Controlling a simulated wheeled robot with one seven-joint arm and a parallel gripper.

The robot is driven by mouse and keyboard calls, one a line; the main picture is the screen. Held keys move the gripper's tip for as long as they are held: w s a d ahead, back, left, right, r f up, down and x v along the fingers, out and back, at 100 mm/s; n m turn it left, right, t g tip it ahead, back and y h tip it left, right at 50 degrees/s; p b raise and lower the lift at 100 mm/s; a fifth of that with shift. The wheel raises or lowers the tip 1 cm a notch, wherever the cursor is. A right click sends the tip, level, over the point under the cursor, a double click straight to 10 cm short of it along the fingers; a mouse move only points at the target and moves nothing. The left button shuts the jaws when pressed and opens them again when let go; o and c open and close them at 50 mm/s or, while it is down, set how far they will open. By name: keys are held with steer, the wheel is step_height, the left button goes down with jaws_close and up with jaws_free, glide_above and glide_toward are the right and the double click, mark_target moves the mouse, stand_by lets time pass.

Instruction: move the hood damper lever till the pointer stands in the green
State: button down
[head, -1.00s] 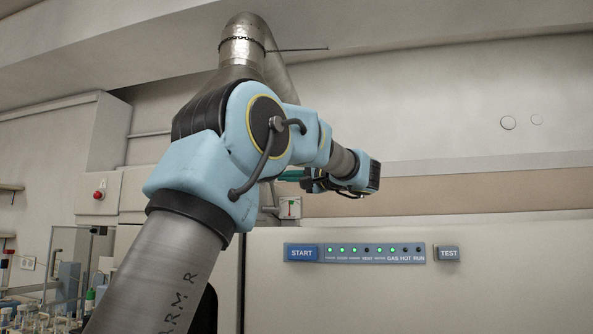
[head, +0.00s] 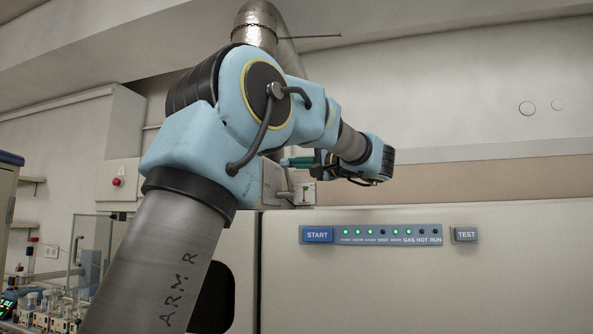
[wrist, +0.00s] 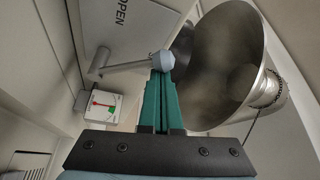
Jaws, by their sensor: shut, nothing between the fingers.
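The damper lever (wrist: 128,66) is a grey rod with a pale rounded knob (wrist: 163,61) at its end, beside a plate marked OPEN. My gripper (wrist: 162,76) has teal fingers, closed together and empty. Its tips are right at the knob in the wrist view; whether they touch it I cannot tell. A small white gauge (wrist: 98,105) at lower left has a red pointer and a green patch. The red pointer appears outside the green patch, but it is small. In the head view my gripper (head: 292,162) is partly behind my arm, just above the gauge (head: 306,194); the lever is not clearly visible there.
A wide metal hood duct (wrist: 228,60) opens close to the right of my fingers. In the head view, the white cabinet (head: 400,290) below carries a START panel (head: 370,236) and a TEST button (head: 465,234). A metal pipe (head: 257,25) rises behind my arm.

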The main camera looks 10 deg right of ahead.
steer(key=shift+s+a+f+b, duration=0.15)
steer(key=shift+s+a+b, duration=0.1)
steer(key=shift+b, duration=0.25)
steer(key=shift+d, duration=0.1)
steer(key=b+v, duration=0.4)
steer(key=v, duration=0.6)
steer(key=shift+s+d, duration=0.15)
steer(key=shift+s, duration=0.2)
steer(key=shift+f, duration=0.2)
